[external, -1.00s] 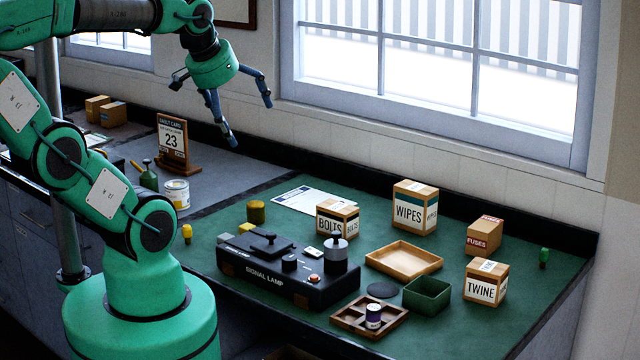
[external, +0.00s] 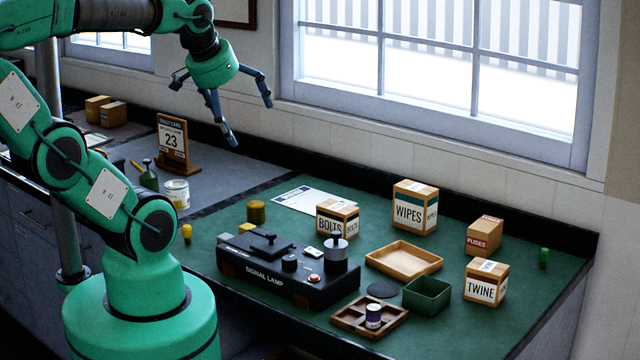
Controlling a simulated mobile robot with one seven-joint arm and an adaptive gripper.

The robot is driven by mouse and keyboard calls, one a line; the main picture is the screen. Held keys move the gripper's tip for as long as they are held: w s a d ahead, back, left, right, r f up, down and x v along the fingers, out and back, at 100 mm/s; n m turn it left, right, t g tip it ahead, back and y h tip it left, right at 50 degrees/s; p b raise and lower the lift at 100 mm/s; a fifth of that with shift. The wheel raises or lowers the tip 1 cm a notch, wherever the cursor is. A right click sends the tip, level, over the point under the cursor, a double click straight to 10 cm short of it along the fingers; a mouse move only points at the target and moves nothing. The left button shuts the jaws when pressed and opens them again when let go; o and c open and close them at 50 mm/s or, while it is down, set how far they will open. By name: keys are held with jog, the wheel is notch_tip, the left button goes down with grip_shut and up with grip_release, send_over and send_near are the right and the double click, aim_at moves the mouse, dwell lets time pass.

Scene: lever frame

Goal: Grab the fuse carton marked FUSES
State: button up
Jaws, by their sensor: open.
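The fuse carton (external: 484,236) is a small brown box with a red label reading FUSES. It stands on the green mat at the right, behind the TWINE carton and to the right of the WIPES carton. My gripper (external: 250,118) is open and empty, with blue fingers pointing down. It hangs in the air at the upper left, in front of the wall below the window, well apart from the fuse carton.
Nearby stand the WIPES carton (external: 414,208), TWINE carton (external: 485,283) and BOLTS carton (external: 337,219). A wooden tray (external: 404,260), green bin (external: 427,296), divided tray (external: 369,318) and black signal lamp (external: 275,275) also sit on the mat.

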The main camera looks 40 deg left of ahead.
jog(key=shift+c, duration=0.5)
jog(key=shift+c, duration=0.7)
jog(key=shift+w+r, duration=0.1)
